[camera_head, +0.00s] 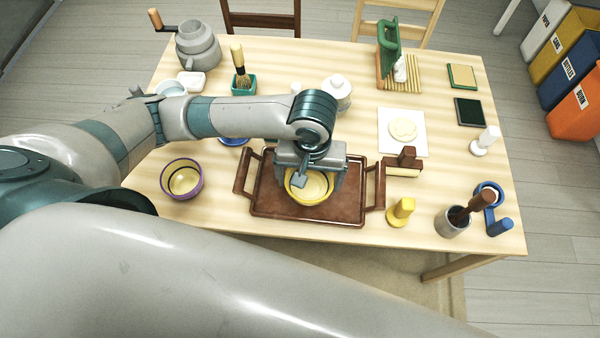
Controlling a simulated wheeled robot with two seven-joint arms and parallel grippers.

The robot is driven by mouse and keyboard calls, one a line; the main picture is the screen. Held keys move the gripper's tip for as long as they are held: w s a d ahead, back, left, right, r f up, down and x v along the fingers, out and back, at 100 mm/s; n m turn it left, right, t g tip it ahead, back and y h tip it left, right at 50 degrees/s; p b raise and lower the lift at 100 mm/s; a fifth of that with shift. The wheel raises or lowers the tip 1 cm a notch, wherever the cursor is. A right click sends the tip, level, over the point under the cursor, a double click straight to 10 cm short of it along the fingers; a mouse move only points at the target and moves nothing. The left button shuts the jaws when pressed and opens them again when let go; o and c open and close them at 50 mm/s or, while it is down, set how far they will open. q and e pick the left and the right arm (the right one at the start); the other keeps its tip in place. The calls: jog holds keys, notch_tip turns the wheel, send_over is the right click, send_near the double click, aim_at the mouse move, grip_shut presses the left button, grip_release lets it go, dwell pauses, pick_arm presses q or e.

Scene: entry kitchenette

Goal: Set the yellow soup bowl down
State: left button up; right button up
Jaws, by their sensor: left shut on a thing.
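The yellow soup bowl (312,194) is at the middle of the brown tray (270,205), upright as far as I see. My left gripper (300,180) is over it from above, shut on its rim. The gripper hides the far part of the bowl. I cannot tell whether the bowl's base touches the tray or hangs just above it. My right gripper is not in view.
A purple-rimmed bowl (182,180) stands left of the tray. A wooden-handled block (403,165) and a yellow stamp-like piece (401,211) stand close to its right. A grey cup (453,221) is near the front right. Bare table lies between the tray and the purple-rimmed bowl.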

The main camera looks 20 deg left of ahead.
pick_arm(q)
jog(key=w+a+f, duration=0.3)
jog(key=w+a, duration=0.1)
jog(key=shift+f, duration=0.15)
jog(key=shift+s, duration=0.1)
jog(key=shift+f+p, duration=0.6)
jog(key=shift+f, duration=1.4)
jog(key=o, duration=0.9)
jog(key=shift+f, duration=0.1)
jog(key=shift+o, duration=0.2)
notch_tip(320, 180, up, 12)
jog(key=shift+r+b, duration=0.1)
jog(key=shift+b, duration=0.5)
